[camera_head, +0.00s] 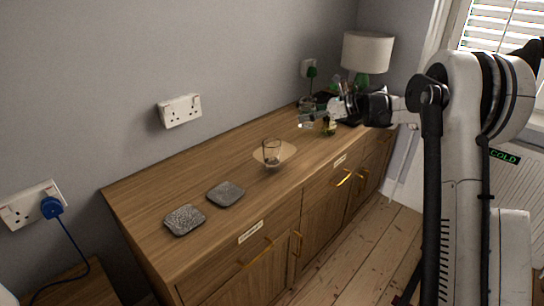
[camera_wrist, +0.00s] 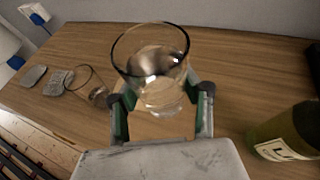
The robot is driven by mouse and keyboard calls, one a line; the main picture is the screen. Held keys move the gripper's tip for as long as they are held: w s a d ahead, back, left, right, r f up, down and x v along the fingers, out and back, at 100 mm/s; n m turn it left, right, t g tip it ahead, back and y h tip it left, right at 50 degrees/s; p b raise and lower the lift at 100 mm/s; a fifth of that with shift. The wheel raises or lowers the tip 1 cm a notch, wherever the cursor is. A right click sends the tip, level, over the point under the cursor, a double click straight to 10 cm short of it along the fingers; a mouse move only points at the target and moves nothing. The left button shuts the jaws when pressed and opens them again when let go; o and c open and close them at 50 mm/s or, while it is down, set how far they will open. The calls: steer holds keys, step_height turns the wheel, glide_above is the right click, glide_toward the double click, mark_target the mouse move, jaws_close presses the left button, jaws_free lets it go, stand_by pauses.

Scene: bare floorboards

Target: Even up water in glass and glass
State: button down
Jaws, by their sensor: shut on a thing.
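My gripper (camera_wrist: 161,108) is shut on a clear glass (camera_wrist: 150,48) in the wrist view, with a finger on each side of its lower part. The held glass seems to contain some clear water, but its level is hard to read. In the head view the gripper (camera_head: 328,108) is toward the far end of the sideboard, with the held glass (camera_head: 305,121) at its left.
Two grey stone coasters (camera_head: 184,219) (camera_head: 226,193) lie on the near part of the wooden sideboard (camera_head: 150,190). A green bottle with a pale label (camera_wrist: 285,132) stands close right of my gripper. A lamp (camera_head: 366,55) stands at the far end.

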steer(key=shift+a, duration=0.1)
stand_by(0.3)
steer(key=shift+w+a+f, duration=0.1)
steer(key=shift+w+a, duration=0.05)
steer(key=shift+a, duration=0.1)
steer(key=a+f+n+g+p, duration=0.1)
steer(key=a+f+n+g, duration=0.1)
steer(key=a+g, duration=0.1)
steer(key=a+f+n+g+p, duration=0.1)
steer(key=a+f+n+g, duration=0.1)
steer(key=a+n+g, duration=0.1)
steer(key=a+f+n+g+y+p, duration=0.1)
steer(key=a+n+g, duration=0.1)
steer(key=a, duration=0.3)
steer(key=shift+s+f+n+g, duration=0.25)
steer(key=shift+f+n+g, duration=0.15)
steer(key=shift+s+a+f+n+g, duration=0.45)
steer(key=shift+a+f+n+g, duration=0.15)
steer(key=shift+n+g, duration=0.15)
steer(key=shift+s+r+p, duration=0.1)
steer(key=shift+r+p, duration=0.15)
steer(key=shift+p, duration=0.15)
